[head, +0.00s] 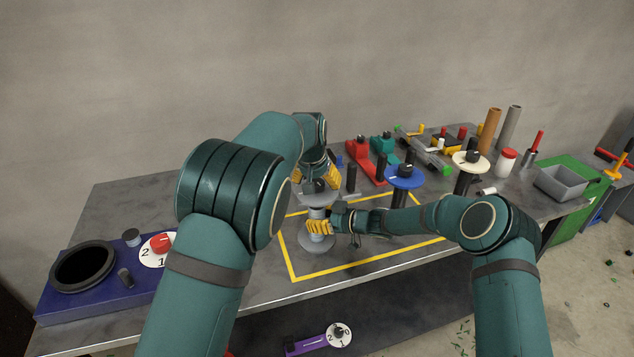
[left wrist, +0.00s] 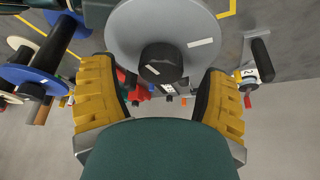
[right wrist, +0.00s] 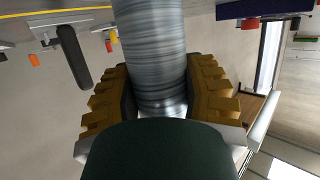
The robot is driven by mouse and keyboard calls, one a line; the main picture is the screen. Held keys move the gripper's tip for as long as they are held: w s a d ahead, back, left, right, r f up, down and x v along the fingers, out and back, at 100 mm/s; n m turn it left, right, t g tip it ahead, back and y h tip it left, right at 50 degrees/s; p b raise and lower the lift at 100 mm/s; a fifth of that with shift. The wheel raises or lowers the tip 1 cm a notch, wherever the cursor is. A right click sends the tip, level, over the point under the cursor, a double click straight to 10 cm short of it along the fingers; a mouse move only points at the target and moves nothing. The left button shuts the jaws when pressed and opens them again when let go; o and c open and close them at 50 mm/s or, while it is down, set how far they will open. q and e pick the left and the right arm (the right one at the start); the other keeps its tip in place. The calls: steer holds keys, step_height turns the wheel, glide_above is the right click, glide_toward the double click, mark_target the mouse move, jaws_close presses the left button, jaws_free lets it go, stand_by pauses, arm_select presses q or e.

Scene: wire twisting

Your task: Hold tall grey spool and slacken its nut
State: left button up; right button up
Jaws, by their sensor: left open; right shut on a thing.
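The tall grey spool (head: 317,243) stands upright inside the yellow-outlined area of the bench. Its wound shaft (right wrist: 152,45) fills the middle of the right wrist view. My right gripper (head: 321,227) is shut on this shaft from the side, below the upper flange. The dark nut (left wrist: 161,62) sits on top of the spool's grey flange (left wrist: 125,30). My left gripper (head: 318,181) is above the spool, with its yellow fingers open on either side of the nut. In the left wrist view, gaps show between the fingers and the nut.
A blue-flanged spool (head: 404,176) and a white-flanged spool (head: 470,160) stand to the right. A red clamp-like tool (head: 362,158) is behind. A purple unit with a red dial (head: 160,243) is at left. The yellow-outlined area right of the grey spool is mostly clear under my right arm.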

arm_select(q)
steer(key=shift+w+f, duration=0.2)
steer(key=shift+f, duration=0.35)
steer(key=c, duration=1.2)
